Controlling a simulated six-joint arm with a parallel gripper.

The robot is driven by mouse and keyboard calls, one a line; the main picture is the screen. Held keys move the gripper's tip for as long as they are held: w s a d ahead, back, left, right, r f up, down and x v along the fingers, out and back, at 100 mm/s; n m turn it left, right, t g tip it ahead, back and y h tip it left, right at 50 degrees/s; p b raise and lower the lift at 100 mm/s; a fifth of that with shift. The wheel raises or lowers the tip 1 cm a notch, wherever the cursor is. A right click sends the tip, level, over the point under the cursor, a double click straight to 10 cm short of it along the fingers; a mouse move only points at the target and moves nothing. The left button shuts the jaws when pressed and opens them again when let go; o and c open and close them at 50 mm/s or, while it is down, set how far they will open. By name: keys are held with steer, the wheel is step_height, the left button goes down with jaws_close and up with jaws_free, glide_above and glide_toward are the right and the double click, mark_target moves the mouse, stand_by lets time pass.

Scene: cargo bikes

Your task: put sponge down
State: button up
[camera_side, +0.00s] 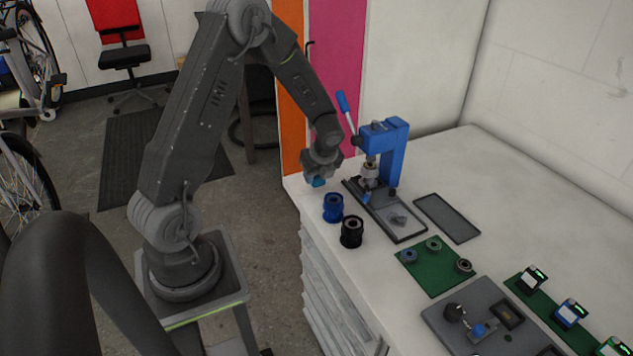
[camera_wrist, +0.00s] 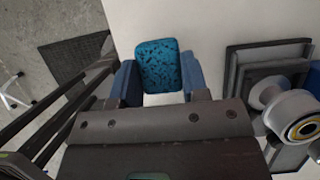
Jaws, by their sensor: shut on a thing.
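The sponge (camera_wrist: 160,65) is blue with dark speckles. In the wrist view it sits between the two blue fingers of my gripper (camera_wrist: 159,80), which is shut on it. In the side view my gripper (camera_side: 319,175) is over the back left corner of the white worktop (camera_side: 525,200), left of the blue press. I cannot tell whether the sponge touches the worktop.
The blue press (camera_side: 397,150) with its lever stands close right of my gripper on a dark base. A blue cup-like part (camera_side: 333,207) and a black one (camera_side: 351,231) stand in front. A grey tray (camera_side: 447,218) and green mat (camera_side: 436,267) lie further right.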

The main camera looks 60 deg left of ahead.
mark_target(318, 177)
steer(key=shift+f, duration=1.4)
steer(key=shift+f, duration=0.15)
steer(key=o, duration=0.8)
steer(key=s+d+r+n+t+h, duration=0.15)
steer(key=d+r+n, duration=0.25)
steer(key=d+r, duration=0.5)
steer(key=s+d+r+n+t, duration=0.1)
steer(key=s+d+r+n, duration=0.3)
steer(key=r, duration=0.8)
steer(key=s+d+r+n+t+h, duration=0.1)
steer(key=s+d+r+n, duration=0.1)
steer(key=s+d+n, duration=0.1)
steer(key=s+d+r+n+t+h, duration=0.1)
steer(key=s+d+r+n, duration=0.1)
steer(key=s+d+n, duration=0.1)
steer(key=s+d+r+n+t+h, duration=0.1)
steer(key=s+d+n, duration=0.3)
steer(key=d, duration=0.1)
steer(key=shift+s+d+r, duration=0.15)
steer(key=shift+d+r, duration=0.05)
steer(key=shift+r, duration=0.2)
